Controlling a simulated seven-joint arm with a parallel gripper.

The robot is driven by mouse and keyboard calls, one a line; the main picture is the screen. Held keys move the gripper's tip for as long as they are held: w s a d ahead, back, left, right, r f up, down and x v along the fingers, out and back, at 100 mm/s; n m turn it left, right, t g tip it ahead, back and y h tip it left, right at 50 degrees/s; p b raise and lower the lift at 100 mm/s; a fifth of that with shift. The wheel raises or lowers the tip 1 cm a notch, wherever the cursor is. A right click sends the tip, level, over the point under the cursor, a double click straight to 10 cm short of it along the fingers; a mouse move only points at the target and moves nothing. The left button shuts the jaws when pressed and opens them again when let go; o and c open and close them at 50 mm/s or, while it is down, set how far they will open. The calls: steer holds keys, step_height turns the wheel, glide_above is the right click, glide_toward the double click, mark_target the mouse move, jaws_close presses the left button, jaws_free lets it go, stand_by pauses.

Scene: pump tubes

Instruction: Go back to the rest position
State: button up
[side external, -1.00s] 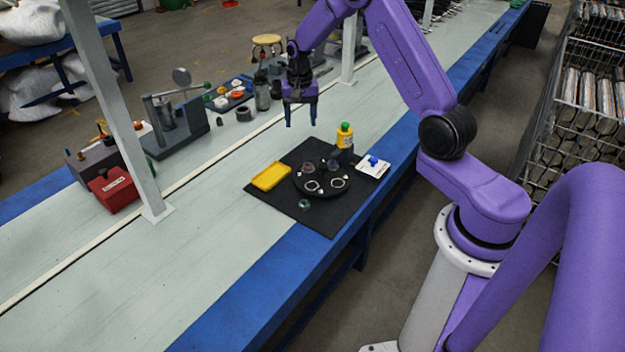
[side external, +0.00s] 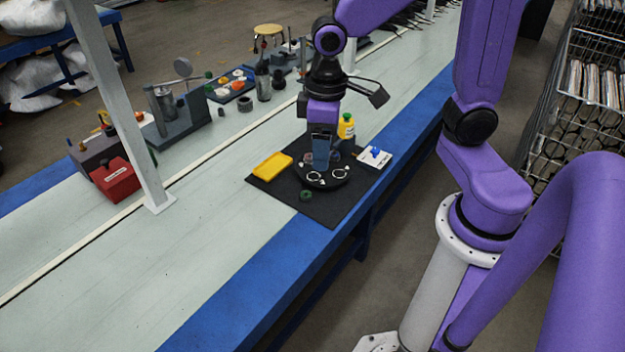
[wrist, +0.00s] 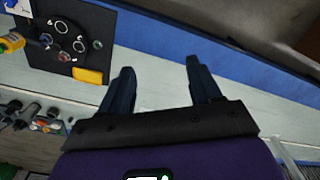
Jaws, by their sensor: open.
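My gripper (side external: 320,158) hangs over the bench in the side view, in front of the back of a round black plate (side external: 318,184). In the wrist view its two dark fingers (wrist: 160,76) stand apart with nothing between them. They point toward bare bench, with the black mat (wrist: 72,10) off to the upper left. The plate, with white rings and small round parts on it, lies on the mat. My gripper hides part of the plate in the side view; its height above it is hard to tell.
Around the plate are a yellow tray (side external: 272,166), a yellow bottle (side external: 346,126), a white block with a blue part (side external: 375,157) and a small green ring (side external: 306,196). A white post (side external: 118,110) and a red box (side external: 115,180) stand left. The front-left bench is clear.

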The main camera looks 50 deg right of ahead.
steer(key=s+d+n, duration=0.2)
steer(key=s+n, duration=0.4)
steer(key=s, duration=0.7)
steer(key=shift+s+r+n, duration=0.35)
steer(key=shift+s+n, duration=0.05)
